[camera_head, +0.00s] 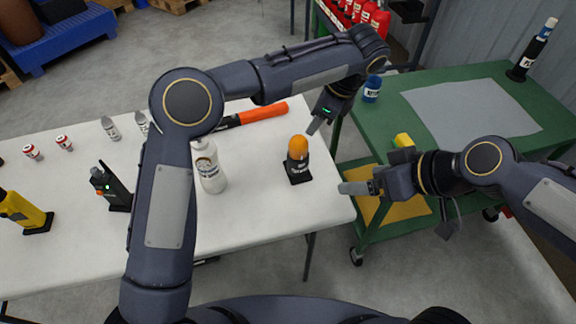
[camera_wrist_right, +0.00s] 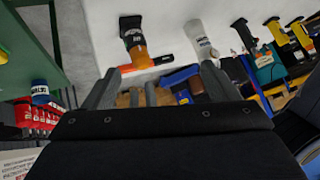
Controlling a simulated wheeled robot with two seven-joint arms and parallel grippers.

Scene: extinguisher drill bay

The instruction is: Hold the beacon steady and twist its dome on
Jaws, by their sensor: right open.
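The beacon (camera_head: 298,172) stands upright on a black square foot near the right end of the white table. It has a black body with pale lettering, and an orange dome (camera_head: 298,147) sits on top; I cannot tell how tightly it is seated. The beacon also shows in the right wrist view (camera_wrist_right: 132,38). My right gripper (camera_head: 356,188) is open and empty, to the right of the beacon at the table edge. Its spread fingers show in the wrist view (camera_wrist_right: 157,82).
A white bottle (camera_head: 210,170) stands left of the beacon, and an orange-and-black baton (camera_head: 255,115) lies behind. A black handheld device (camera_head: 115,188) is further left. A green cart (camera_head: 380,130) with a blue-capped jar (camera_head: 372,90) stands right of the table. Bare tabletop surrounds the beacon's front.

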